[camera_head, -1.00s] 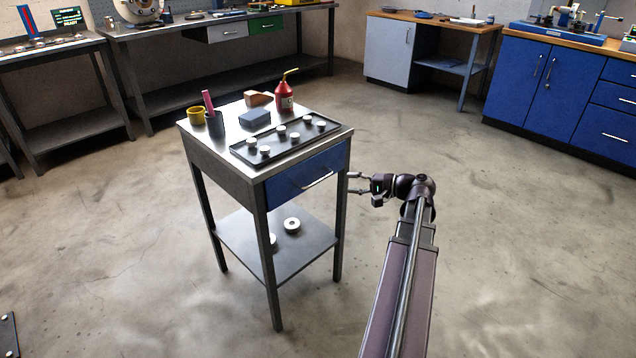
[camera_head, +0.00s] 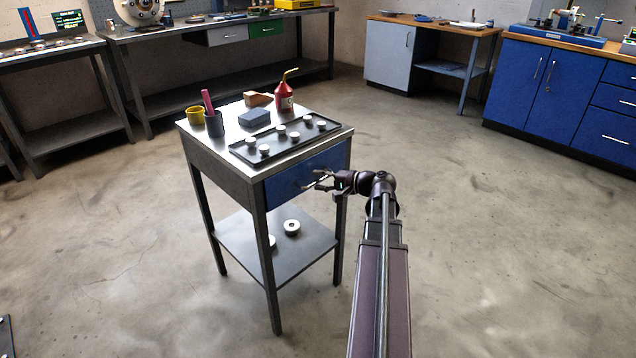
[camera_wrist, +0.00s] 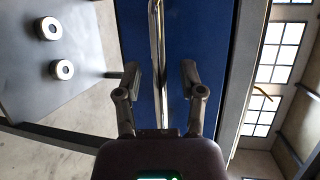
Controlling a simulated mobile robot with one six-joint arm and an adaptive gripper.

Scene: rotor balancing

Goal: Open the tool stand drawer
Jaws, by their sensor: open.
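The tool stand (camera_head: 258,170) is a metal table with a blue drawer (camera_head: 290,186) under its top, and the drawer is shut. The drawer's bar handle (camera_head: 311,184) is partly hidden by my gripper (camera_head: 320,180) in the head view. In the wrist view the blue drawer front (camera_wrist: 176,30) fills the middle, and the shiny handle (camera_wrist: 157,45) runs between the fingers. My gripper (camera_wrist: 162,80) is open, with one finger on each side of the handle. The handle lies closer to the left finger. I cannot tell whether a finger touches it.
A black tray with several white pieces (camera_head: 281,131), a red oil can (camera_head: 284,98), a yellow cup (camera_head: 195,116) and a dark cup (camera_head: 214,123) stand on the top. The lower shelf (camera_head: 250,240) holds round rings (camera_head: 291,227). The floor (camera_head: 480,250) to the right is clear.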

